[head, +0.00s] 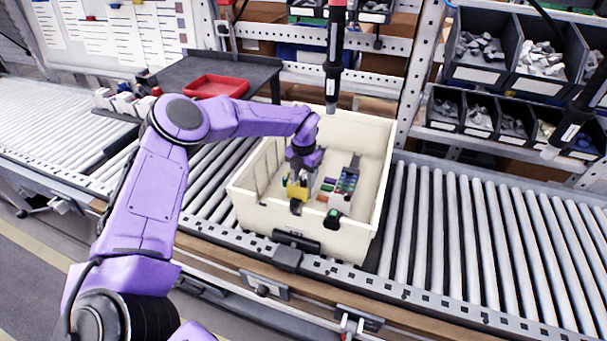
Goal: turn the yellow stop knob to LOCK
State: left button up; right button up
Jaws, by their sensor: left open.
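My purple left arm reaches from the left into a cream bin (376,205) on the roller conveyor. My left gripper (300,185) points down inside the bin, near its left front. It is open. A small yellow part (297,192) shows right at the gripper's fingers; it may be the yellow stop knob. The gripper covers some of it, so I cannot tell whether they touch, and no LOCK marking is legible. My right gripper is not in view.
Small coloured parts (345,183) sit right of the gripper inside the bin. A black screwdriver (333,62) hangs above the bin's back edge. A red tray (210,86) lies on a dark shelf. The conveyor rollers (480,235) at right are clear.

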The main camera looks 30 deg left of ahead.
pick_arm(q)
grip_shut()
jog(key=shift+f, duration=0.1)
jog(key=shift+f+n+b, duration=0.1)
jog(key=shift+n+b, duration=0.6)
jog(key=shift+b, duration=0.35)
jog(key=n+b, duration=1.2)
jog(key=b, duration=0.1)
jog(key=shift+f, duration=0.1)
jog(key=n+b, duration=0.2)
jog(key=n, duration=0.1)
jog(key=n+b, duration=0.1)
jog(key=shift+r+n+b, duration=0.25)
jog(key=shift+n+b, duration=0.05)
jog(key=shift+b, duration=0.1)
